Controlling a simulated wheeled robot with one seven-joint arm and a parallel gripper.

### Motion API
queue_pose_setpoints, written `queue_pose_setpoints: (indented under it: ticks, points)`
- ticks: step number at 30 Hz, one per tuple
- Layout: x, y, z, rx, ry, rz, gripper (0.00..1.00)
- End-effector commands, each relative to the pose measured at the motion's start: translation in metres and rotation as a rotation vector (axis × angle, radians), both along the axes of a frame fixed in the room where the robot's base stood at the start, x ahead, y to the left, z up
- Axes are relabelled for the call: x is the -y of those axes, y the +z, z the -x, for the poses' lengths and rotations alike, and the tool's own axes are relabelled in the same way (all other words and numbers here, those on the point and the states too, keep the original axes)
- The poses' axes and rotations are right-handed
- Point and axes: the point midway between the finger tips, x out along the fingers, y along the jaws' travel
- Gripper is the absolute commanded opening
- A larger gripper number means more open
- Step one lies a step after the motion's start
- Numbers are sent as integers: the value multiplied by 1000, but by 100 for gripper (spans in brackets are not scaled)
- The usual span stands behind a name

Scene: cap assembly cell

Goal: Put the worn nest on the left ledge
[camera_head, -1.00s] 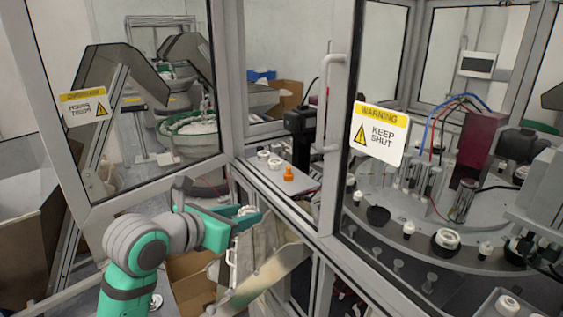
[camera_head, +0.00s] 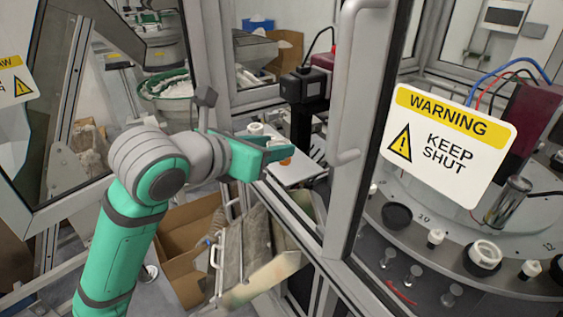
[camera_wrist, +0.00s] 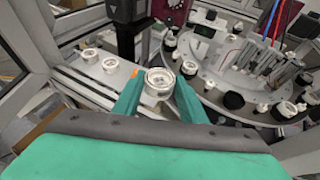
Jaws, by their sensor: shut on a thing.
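My gripper (camera_wrist: 158,97) is shut on a white round nest (camera_wrist: 158,82), the worn nest, with a finger on each side of it. In the head view my gripper (camera_head: 280,150) is at the near side of the left ledge, and the nest is mostly hidden by the fingers. The left ledge (camera_head: 292,173) is a narrow pale shelf; it also shows in the wrist view (camera_wrist: 84,78). The held nest appears over or beside the ledge's right part; I cannot tell its height above it.
An orange piece (camera_head: 286,161) is partly hidden behind my gripper. A door frame with a handle (camera_head: 345,157) and the dial (camera_head: 405,235) are to the right.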

Motion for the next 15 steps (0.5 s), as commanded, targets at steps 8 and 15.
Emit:
queue_pose_setpoints:
  ticks: [8, 15]
  points:
    - [12, -38, -49, -4, -1, 4, 16]
    - [16, -62, -69, -1, 1, 2, 16]
